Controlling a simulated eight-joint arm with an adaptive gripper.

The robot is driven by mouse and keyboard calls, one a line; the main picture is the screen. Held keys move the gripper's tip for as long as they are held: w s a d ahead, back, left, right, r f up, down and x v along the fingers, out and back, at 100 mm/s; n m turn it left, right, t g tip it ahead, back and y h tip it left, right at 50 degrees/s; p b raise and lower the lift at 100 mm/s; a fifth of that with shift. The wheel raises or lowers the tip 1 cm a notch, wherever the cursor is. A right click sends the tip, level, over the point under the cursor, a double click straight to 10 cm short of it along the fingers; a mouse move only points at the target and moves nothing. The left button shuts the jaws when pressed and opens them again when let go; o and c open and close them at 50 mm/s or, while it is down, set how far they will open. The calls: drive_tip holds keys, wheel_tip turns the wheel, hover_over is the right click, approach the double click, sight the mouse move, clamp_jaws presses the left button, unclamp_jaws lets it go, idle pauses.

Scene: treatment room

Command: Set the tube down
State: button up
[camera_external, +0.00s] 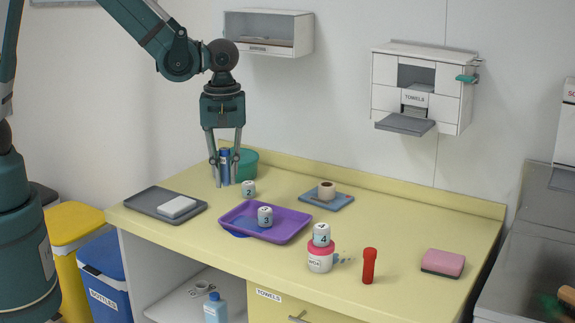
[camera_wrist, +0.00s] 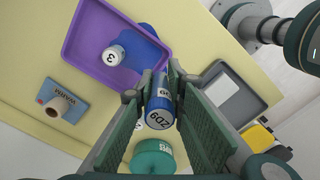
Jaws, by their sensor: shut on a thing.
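My gripper (camera_external: 226,181) points down at the back left of the counter. It is shut on a blue tube (camera_external: 225,163), which stands upright between the two fingers. In the wrist view the tube (camera_wrist: 160,104) shows between the green finger pads, with a pale lettered end facing the camera. The tube's lower end is close to the counter (camera_external: 400,228); I cannot tell whether it touches.
A green pot (camera_external: 247,163) is just right of my gripper, and a white jar marked 2 (camera_external: 249,189) stands in front. A grey tray (camera_external: 150,200) lies left, a purple tray (camera_external: 286,229) in front. A red tube (camera_external: 369,266) stands farther right.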

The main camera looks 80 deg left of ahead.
drive_tip(key=w+d+r, duration=0.2)
drive_tip(key=w+d, duration=0.2)
drive_tip(key=w, duration=0.5)
drive_tip(key=w+d+r, duration=0.2)
drive_tip(key=w+d, duration=0.3)
drive_tip(key=w, duration=0.4)
wheel_tip(320, 180, up, 3)
drive_tip(key=n, duration=0.2)
hover_over(376, 249)
drive_tip(key=shift+a, duration=0.15)
drive_tip(key=shift+f, duration=0.15)
wheel_tip(376, 249, down, 13)
drive_tip(key=shift+f, duration=0.15)
drive_tip(key=shift+f, duration=2.2)
drive_tip(key=shift+f, duration=0.25)
drive_tip(key=o, duration=0.8)
drive_tip(key=shift+r, duration=0.1)
